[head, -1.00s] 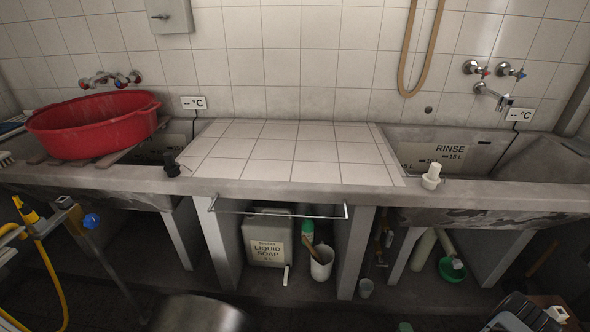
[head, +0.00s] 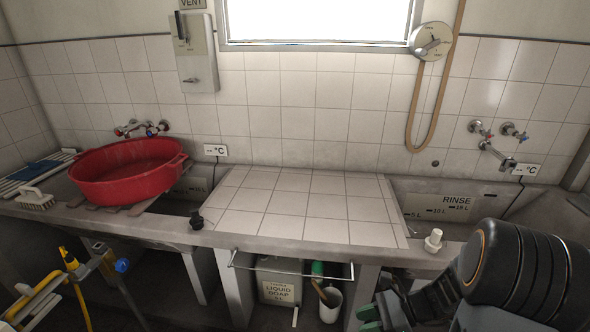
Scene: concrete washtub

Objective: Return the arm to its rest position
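My arm shows at the lower right of the head view as a thick dark link, in front of the right end of the washtub (head: 330,258). My gripper (head: 372,318) is at the bottom edge, with green-tipped fingers partly cut off by the frame. It is below the counter's front edge, right of the white bucket (head: 329,301). Whether the fingers are open or shut does not show clearly. I see nothing held in them.
A red basin (head: 128,172) rests on slats over the left tub. A white plug (head: 433,241) stands on the right rim. A towel rail (head: 290,270) juts out in front of the soap canister (head: 279,281). The tiled counter (head: 300,207) is clear.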

